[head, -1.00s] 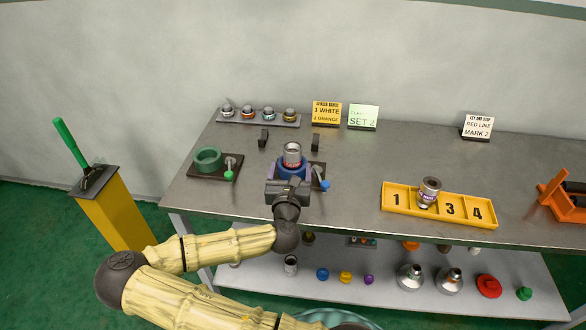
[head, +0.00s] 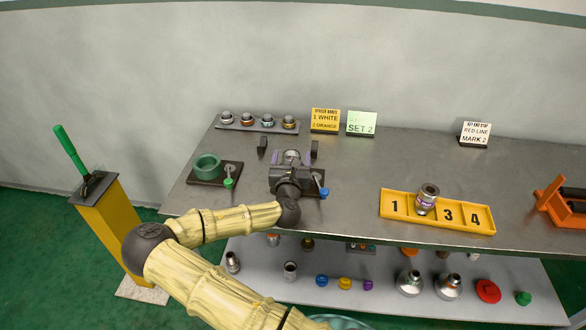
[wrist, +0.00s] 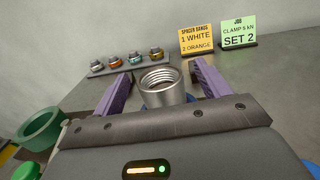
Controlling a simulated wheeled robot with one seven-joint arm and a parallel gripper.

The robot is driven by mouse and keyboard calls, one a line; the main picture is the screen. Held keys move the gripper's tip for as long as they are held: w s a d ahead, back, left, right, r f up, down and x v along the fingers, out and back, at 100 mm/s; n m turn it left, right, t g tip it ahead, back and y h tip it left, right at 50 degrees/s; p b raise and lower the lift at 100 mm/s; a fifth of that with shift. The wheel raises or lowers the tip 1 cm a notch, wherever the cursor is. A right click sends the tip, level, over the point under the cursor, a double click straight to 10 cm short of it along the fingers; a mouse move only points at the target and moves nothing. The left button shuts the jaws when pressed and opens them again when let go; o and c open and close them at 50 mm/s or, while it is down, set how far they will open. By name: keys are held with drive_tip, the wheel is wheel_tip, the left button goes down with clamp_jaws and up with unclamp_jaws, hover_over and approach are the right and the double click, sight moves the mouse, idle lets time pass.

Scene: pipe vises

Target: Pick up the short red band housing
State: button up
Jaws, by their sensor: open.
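A grey metal housing with a threaded open top (head: 291,156) stands upright at the blue vise on the bench. It also shows in the wrist view (wrist: 165,90). No red band shows on it; its lower part is hidden by my gripper. My gripper (head: 291,160) is open, with one purple finger on each side of the housing. In the wrist view, gaps show between the fingers and the housing. The blue vise (wrist: 178,104) is mostly hidden behind the gripper body. Another metal housing with a purple band (head: 426,200) stands in the yellow numbered tray (head: 462,226).
A green ring vise (head: 207,163) stands to the left, its green-knobbed handle (head: 228,183) beside it. A rack of several small banded rings (head: 258,126) and sign cards (head: 325,119) stand behind. Dark blocks (head: 314,149) flank the housing. The bench between vise and tray is clear.

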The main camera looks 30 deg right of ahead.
sight(292, 150)
drive_tip(key=shift+x, duration=1.5)
drive_tip(key=shift+f, duration=0.1)
clamp_jaws()
